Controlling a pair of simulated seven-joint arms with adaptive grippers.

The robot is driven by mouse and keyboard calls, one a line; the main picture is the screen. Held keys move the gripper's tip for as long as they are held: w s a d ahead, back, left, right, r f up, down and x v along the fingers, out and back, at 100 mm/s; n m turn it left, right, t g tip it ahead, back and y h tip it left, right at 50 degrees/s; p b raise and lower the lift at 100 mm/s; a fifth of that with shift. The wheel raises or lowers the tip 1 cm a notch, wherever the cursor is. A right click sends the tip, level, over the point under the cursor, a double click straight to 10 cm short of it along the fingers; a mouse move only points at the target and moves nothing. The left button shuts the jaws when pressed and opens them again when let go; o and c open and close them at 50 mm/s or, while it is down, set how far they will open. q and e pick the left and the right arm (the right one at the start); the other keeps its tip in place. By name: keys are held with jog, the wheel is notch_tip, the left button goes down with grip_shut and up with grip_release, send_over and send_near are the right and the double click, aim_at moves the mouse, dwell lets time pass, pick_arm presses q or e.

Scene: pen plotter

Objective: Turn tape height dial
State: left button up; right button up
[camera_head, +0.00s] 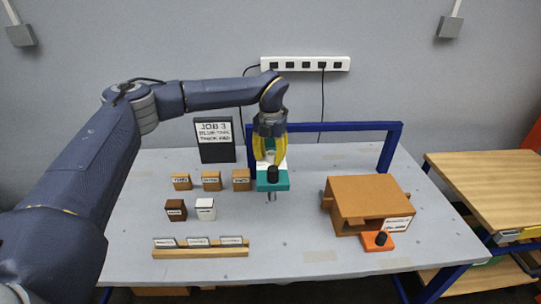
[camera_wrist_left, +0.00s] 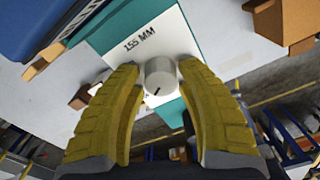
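The tape height dial (camera_wrist_left: 160,77) is a round grey knob with a dark pointer line, seen in the left wrist view. It sits on a white plate (camera_wrist_left: 150,45) marked "155 MM", on a teal unit (camera_wrist_left: 205,45). My left gripper (camera_head: 271,152) points down over the plate. In the left wrist view its yellow fingers (camera_wrist_left: 159,72) stand open on either side of the dial, with a small gap on the left. Contact on the right is unclear. My right gripper is not in view.
An orange-brown box (camera_head: 370,198) stands at the right, with a black knob on an orange base (camera_head: 378,241) in front. Several small labelled blocks (camera_head: 211,181) and a wooden card rack (camera_head: 200,253) lie at the left. A blue frame (camera_head: 395,145) rises behind. The front middle is clear.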

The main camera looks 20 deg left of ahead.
aim_at(271, 153)
pick_arm(q)
jog(key=o, duration=0.3)
jog(key=shift+w+r, duration=0.1)
jog(key=shift+r, duration=0.1)
notch_tip(271, 153, up, 12)
jog(key=shift+f, duration=0.1)
dwell(0.4)
jog(key=shift+d, duration=0.15)
